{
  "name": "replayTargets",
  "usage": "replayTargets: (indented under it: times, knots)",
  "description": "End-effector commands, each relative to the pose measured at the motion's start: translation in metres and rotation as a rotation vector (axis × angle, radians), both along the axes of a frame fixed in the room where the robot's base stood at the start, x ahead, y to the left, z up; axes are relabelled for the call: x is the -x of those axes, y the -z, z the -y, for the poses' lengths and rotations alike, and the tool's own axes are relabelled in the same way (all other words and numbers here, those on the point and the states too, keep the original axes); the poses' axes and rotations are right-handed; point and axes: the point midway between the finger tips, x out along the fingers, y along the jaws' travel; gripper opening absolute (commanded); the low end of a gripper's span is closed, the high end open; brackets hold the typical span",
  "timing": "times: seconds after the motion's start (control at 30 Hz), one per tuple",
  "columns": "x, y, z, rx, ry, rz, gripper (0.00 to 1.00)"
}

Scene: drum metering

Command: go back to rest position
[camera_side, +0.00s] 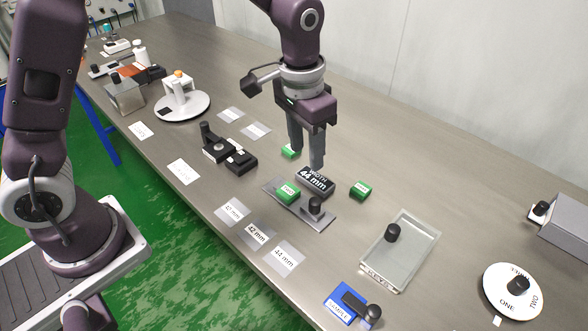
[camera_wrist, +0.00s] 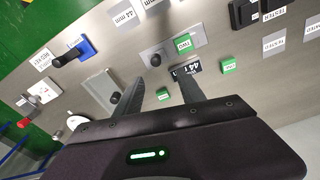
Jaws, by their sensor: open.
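My gripper (camera_side: 305,160) hangs pointing down over the middle of the bench, its two fingers apart with nothing seen between them. In the wrist view my gripper (camera_wrist: 161,76) is also spread. A black block marked "WIDTH 44 mm" (camera_side: 315,182) lies below the fingers; one fingertip overlaps its far edge in the side view, and I cannot tell the height gap. It shows partly hidden behind a finger in the wrist view (camera_wrist: 193,67). No marker for a rest position shows.
Green blocks (camera_side: 288,192), (camera_side: 361,190) and (camera_side: 290,152) sit close around the black block. A grey plate with a black knob (camera_side: 322,219) lies in front. A clear lidded tray (camera_side: 415,249) and a white dial (camera_side: 512,292) are at right. A wall (camera_side: 450,90) runs behind.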

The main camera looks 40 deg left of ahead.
Motion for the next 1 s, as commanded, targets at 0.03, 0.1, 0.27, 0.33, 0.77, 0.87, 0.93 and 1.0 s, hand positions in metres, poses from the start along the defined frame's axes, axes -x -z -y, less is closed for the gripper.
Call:
replayTargets:
  times: [0.03, 0.1, 0.27, 0.33, 0.77, 0.87, 0.93, 1.0]
  knots:
    - [0.016, -0.036, -0.014, 0.011, -0.024, 0.049, 0.46]
    - [0.045, -0.076, -0.032, 0.022, -0.059, 0.110, 0.46]
    - [0.131, -0.131, -0.067, 0.039, -0.136, 0.252, 0.46]
    - [0.166, -0.138, -0.077, 0.042, -0.166, 0.307, 0.46]
    - [0.227, -0.131, -0.089, 0.041, -0.219, 0.408, 0.46]
    - [0.227, -0.131, -0.089, 0.041, -0.219, 0.408, 0.46]
    - [0.227, -0.131, -0.089, 0.042, -0.219, 0.409, 0.46]
    - [0.227, -0.131, -0.089, 0.042, -0.218, 0.409, 0.46]
